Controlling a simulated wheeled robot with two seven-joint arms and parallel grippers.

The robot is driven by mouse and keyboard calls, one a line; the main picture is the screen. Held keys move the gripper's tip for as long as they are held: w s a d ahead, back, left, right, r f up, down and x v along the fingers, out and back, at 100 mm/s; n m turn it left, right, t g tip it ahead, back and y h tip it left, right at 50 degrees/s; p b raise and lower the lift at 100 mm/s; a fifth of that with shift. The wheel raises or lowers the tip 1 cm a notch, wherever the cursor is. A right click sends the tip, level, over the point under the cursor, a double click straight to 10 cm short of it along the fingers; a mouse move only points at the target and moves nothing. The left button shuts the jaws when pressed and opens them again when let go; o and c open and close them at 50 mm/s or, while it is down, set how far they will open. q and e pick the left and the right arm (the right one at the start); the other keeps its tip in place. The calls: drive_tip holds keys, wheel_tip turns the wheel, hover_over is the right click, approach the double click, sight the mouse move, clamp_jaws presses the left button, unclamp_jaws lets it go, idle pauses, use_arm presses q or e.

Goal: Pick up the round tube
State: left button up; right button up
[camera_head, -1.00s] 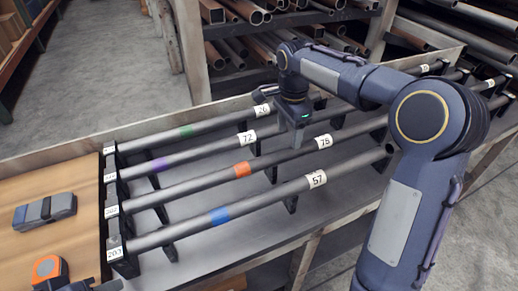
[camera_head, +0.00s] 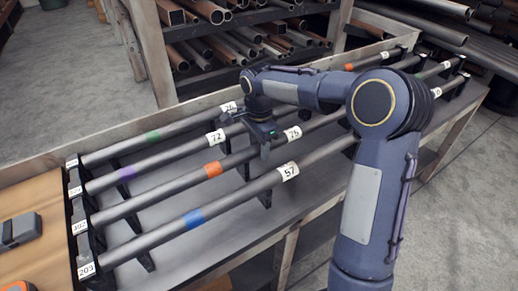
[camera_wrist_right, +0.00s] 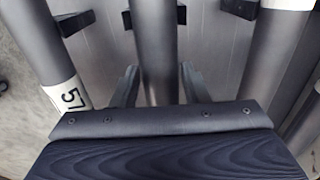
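Several long grey round tubes lie side by side on a rack. They have coloured bands: blue (camera_head: 195,218) on the nearest tube, labelled 57, then orange (camera_head: 213,169), purple (camera_head: 127,172) and green (camera_head: 153,136). My right gripper (camera_head: 265,150) is over the orange-banded tube, left of its white label. In the right wrist view, its two open fingers (camera_wrist_right: 160,88) stand on either side of a middle tube (camera_wrist_right: 157,45), with gaps visible. The tube labelled 57 (camera_wrist_right: 62,80) is to the left there. How deep the fingers reach is unclear. My left gripper is out of view.
Black notched supports (camera_head: 92,235) carry the tubes above a grey bench top. A brown board with a dark grey object (camera_head: 20,230) is at the left. Shelves of pipes (camera_head: 240,45) stand behind the bench. My right arm spans the tubes' right part.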

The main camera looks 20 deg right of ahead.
clamp_jaws()
drive_tip(key=shift+r, duration=0.15)
